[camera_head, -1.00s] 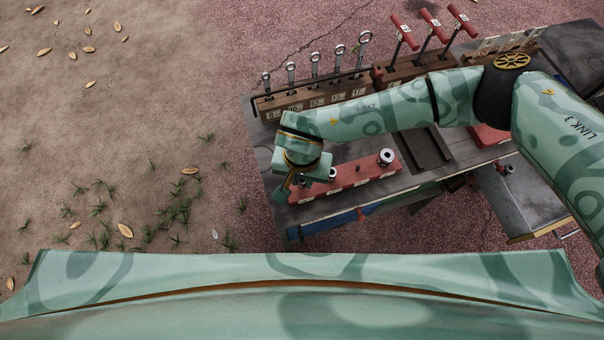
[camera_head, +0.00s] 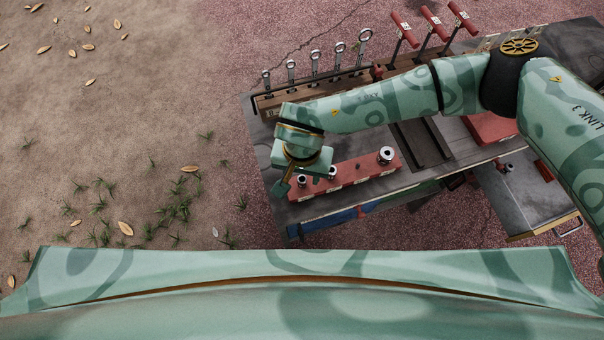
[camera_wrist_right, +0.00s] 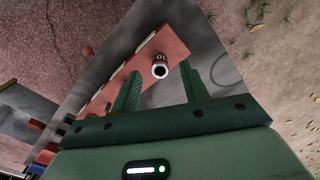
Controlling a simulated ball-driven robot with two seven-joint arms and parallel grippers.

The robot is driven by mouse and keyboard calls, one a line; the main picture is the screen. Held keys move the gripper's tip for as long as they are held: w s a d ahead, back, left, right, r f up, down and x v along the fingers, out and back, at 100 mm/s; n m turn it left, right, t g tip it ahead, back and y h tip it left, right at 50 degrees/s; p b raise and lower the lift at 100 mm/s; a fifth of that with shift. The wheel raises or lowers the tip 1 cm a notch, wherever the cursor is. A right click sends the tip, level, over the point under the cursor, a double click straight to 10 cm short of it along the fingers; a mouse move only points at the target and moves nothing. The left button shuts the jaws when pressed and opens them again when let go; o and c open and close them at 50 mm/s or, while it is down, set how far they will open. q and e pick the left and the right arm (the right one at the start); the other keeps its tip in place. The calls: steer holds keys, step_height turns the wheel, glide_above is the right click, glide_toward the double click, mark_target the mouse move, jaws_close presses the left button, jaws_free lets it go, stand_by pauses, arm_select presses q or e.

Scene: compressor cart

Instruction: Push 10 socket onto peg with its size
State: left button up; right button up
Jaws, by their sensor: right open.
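A red peg rail (camera_head: 345,176) lies on the cart's near side, with pale labels on its front that I cannot read. Silver sockets stand on it: one at the left end (camera_head: 302,180), one beside it (camera_head: 332,172), and a bigger one (camera_head: 386,155) toward the right. A small dark peg (camera_head: 358,167) shows bare between the last two. My right gripper (camera_head: 284,187) is at the rail's left end. In the right wrist view its green fingers (camera_wrist_right: 160,72) are open, with a socket (camera_wrist_right: 160,66) upright in line with the gap between them. I cannot tell if they touch it. My left gripper is not in view.
A wooden rack (camera_head: 315,97) of wrenches stands at the cart's back, with red T-handles (camera_head: 433,18) to its right. An open grey drawer (camera_head: 530,195) sticks out at the right. Ground left of the cart is open.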

step_height(320, 180, up, 14)
steer(key=p, duration=0.2)
steer(key=shift+f, duration=0.1)
stand_by(0.3)
